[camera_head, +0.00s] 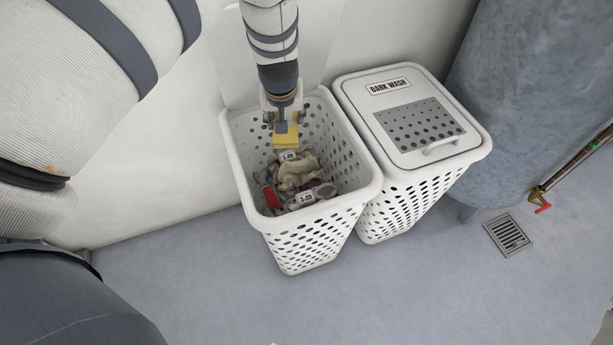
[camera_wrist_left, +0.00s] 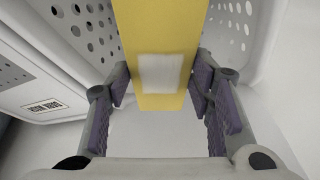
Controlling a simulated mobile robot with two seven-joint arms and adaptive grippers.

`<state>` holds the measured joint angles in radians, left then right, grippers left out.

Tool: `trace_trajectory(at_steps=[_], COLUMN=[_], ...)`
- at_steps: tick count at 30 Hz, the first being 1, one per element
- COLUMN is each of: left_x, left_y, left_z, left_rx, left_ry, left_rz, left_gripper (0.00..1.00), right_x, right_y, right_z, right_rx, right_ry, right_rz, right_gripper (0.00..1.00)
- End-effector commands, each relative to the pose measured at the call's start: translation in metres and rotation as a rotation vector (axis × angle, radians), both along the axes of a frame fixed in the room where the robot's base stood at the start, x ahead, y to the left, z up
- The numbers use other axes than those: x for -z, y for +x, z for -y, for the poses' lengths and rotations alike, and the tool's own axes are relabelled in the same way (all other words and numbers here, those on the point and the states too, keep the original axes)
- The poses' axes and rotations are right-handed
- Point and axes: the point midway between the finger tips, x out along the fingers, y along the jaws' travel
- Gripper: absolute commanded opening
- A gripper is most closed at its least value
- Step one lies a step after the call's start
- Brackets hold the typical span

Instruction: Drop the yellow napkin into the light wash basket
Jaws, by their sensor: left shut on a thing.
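The yellow napkin (camera_head: 286,138) hangs from my left gripper (camera_head: 284,117), inside the mouth of the open white basket (camera_head: 370,190). In the left wrist view the napkin (camera_wrist_left: 160,25) is a flat yellow piece with a white patch, gripped between the two finger pads of my left gripper (camera_wrist_left: 160,84). The open basket shows no readable label. Its lid (camera_head: 315,45) stands raised at the back. Crumpled beige and grey cloths (camera_head: 297,175) with white tags and a red piece (camera_head: 271,198) lie in it, below the napkin. My right gripper is not in view.
A closed basket labelled "DARK WASH" (camera_head: 388,87) stands right beside the open one. A grey-blue tank (camera_head: 550,90) is at the right, with a pipe and red valve (camera_head: 541,206). A floor drain (camera_head: 507,234) lies in front. The floor at the front is clear.

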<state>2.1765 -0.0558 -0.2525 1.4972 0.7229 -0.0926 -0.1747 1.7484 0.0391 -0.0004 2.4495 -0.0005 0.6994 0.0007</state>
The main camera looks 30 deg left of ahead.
Motion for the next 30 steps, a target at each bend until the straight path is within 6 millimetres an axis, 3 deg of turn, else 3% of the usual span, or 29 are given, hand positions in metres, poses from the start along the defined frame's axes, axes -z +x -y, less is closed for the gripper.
trace_trajectory(at_steps=[11,12,14,24,26,30], left_x=[0.006,0.006,0.006,0.004,-0.003,-0.037], left_y=[0.001,0.001,0.001,0.000,-0.002,-0.013], left_z=[0.000,0.000,0.000,0.000,0.002,0.009], left_rx=[0.000,0.000,0.000,-0.001,-0.001,0.001], left_ry=[0.002,0.002,0.002,0.001,0.001,0.001], left_rz=[0.005,0.005,0.005,0.004,0.005,0.007], left_gripper=[0.20,0.57,0.70,0.71,0.71,0.71], right_x=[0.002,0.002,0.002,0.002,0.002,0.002], right_y=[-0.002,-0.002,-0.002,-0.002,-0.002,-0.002], right_z=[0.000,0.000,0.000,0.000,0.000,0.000], right_rx=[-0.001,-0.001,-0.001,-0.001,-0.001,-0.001], right_ry=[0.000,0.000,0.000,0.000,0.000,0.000], right_rz=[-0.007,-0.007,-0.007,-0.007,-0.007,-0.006], right_gripper=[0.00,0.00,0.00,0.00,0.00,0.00])
